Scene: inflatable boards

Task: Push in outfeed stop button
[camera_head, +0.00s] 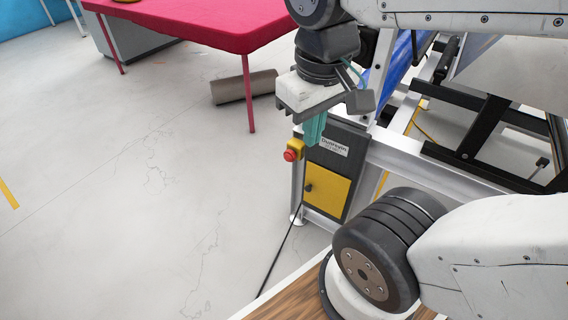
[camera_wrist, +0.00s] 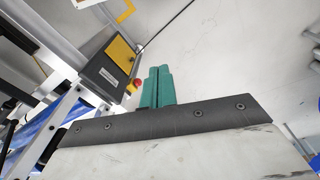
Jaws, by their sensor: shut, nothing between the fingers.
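The outfeed stop button (camera_head: 290,155) is a red knob on a small yellow box. The box is fixed to the left side of a dark control cabinet (camera_head: 326,163) with a yellow panel, on the end of the machine frame. My gripper (camera_head: 314,130), with teal fingers, is shut and empty. In the head view it hangs above and slightly right of the button, in front of the cabinet's top. In the wrist view the fingers (camera_wrist: 158,88) stand right of the button (camera_wrist: 137,83), which shows close beside them and is partly hidden. I cannot tell whether they touch.
A table with a red cover (camera_head: 200,22) stands behind to the left, with a rolled tube (camera_head: 245,87) on the floor. The machine frame (camera_head: 420,165) with blue sheet fills the right. A black cable (camera_head: 277,255) runs down to the floor. Open floor lies left of the button.

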